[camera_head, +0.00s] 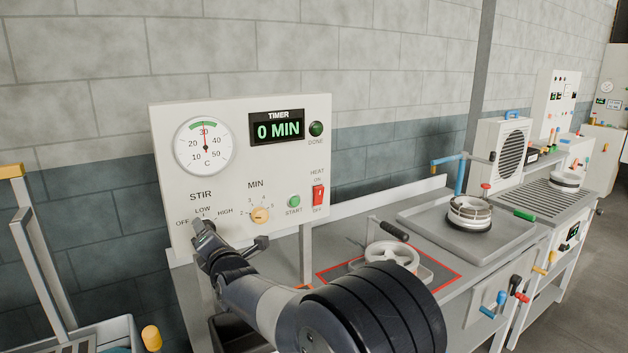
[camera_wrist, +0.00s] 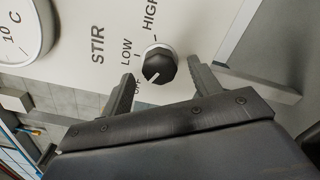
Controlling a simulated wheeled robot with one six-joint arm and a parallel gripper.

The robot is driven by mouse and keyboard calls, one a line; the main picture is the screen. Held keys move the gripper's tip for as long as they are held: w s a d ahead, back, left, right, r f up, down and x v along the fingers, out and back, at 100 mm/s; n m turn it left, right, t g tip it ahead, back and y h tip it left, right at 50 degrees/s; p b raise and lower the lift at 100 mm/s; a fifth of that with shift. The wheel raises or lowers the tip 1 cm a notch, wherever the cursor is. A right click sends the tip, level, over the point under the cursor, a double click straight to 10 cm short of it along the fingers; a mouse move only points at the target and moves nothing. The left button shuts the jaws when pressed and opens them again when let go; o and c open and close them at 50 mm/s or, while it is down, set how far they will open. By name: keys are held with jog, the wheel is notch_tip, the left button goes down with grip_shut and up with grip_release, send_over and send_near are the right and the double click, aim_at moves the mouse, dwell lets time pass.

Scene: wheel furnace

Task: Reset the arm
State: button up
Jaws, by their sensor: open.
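My gripper (camera_head: 233,240) is open in front of the lower left of the white control panel (camera_head: 240,100). In the wrist view its two fingers (camera_wrist: 163,88) stand apart on either side of the black STIR knob (camera_wrist: 160,67), with nothing visibly held between them. The knob's white mark appears to point toward OFF. I cannot tell whether a finger touches the knob or the panel. In the head view my gripper hides most of the knob. My arm reaches up to the panel from the lower right.
A timer display (camera_head: 278,129) reads 0 MIN. A dial gauge (camera_head: 204,146), a MIN knob (camera_head: 260,215), a green START button (camera_head: 294,201) and a red HEAT switch (camera_head: 318,194) are on the panel.

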jog(key=shift+w+a, duration=0.15)
jog(key=shift+w, duration=0.05)
dwell(0.3)
jog(key=b+v, duration=0.3)
jog(key=v, duration=0.8)
jog(key=w+a+m+p, duration=0.1)
jog(key=w+a+m, duration=0.2)
jog(key=m, duration=0.7)
jog(key=w+a+m+p, duration=0.1)
jog(key=w+a+m, duration=0.1)
jog(key=w+m, duration=0.4)
jog(key=m, duration=0.5)
jog(key=shift+w+a, duration=0.2)
jog(key=shift+a, duration=0.2)
dwell(0.3)
jog(key=shift+r, duration=0.1)
